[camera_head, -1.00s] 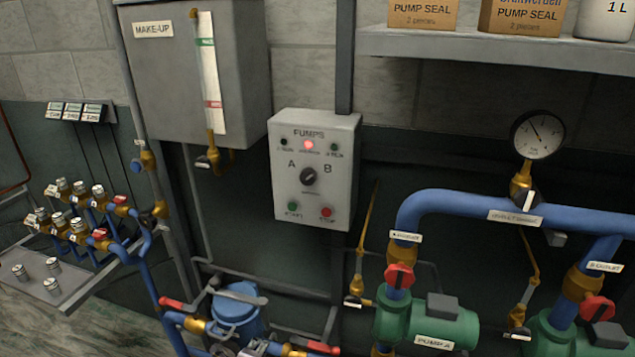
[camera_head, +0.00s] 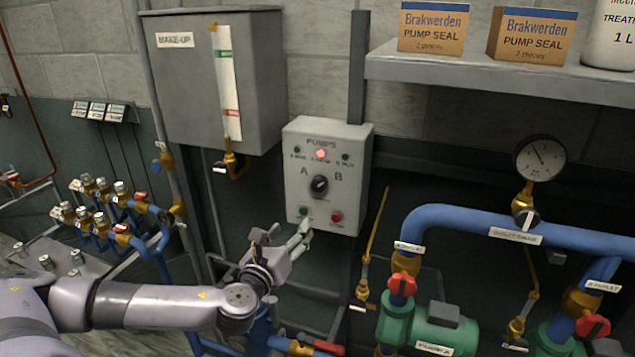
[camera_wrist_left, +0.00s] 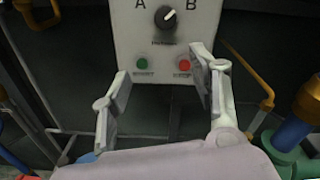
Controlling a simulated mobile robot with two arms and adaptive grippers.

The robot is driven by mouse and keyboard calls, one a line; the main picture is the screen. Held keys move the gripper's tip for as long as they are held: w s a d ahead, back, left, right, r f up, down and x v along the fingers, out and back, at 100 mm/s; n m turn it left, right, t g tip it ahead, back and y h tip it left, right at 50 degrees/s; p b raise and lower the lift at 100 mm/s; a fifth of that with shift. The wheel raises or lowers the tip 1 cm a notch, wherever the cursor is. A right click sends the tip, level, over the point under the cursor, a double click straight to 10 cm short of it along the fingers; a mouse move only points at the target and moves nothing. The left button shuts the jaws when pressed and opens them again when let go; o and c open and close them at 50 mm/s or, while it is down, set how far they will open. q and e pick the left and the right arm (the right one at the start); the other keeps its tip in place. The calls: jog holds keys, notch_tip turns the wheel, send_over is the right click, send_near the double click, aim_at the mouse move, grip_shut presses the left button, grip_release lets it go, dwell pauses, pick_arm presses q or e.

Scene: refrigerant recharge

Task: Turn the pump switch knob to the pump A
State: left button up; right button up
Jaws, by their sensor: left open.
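The pump switch knob (camera_head: 319,185) is a black rotary knob on the grey PUMPS box (camera_head: 350,165) on the wall. It sits between the letters A and B. In the left wrist view the knob (camera_wrist_left: 165,16) has its light mark pointing up and right, toward B. My left gripper (camera_head: 285,240) is in front of and below the box, close to its lower edge, apart from the knob. In the left wrist view its two fingers (camera_wrist_left: 160,90) are spread with nothing between them. My right gripper is not in view.
A green button (camera_wrist_left: 142,64) and a red button (camera_wrist_left: 184,64) sit below the knob. A red lamp (camera_head: 320,154) glows above it. The make-up tank (camera_head: 185,90) hangs at upper left. Blue pipework (camera_head: 450,215) and the green pump A (camera_head: 430,325) stand at right.

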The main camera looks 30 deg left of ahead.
pick_arm(q)
notch_tip(320, 180, up, 2)
jog(key=p, duration=0.6)
send_near(318, 186)
jog(key=shift+m, duration=0.4)
jog(key=x, duration=0.8)
jog(key=shift+s+a, duration=0.1)
jog(key=shift+w+a+f, duration=0.1)
jog(key=shift+w+a, duration=0.05)
jog(key=shift+w, duration=0.55)
jog(key=shift+c, duration=0.5)
jog(key=c, duration=1.1)
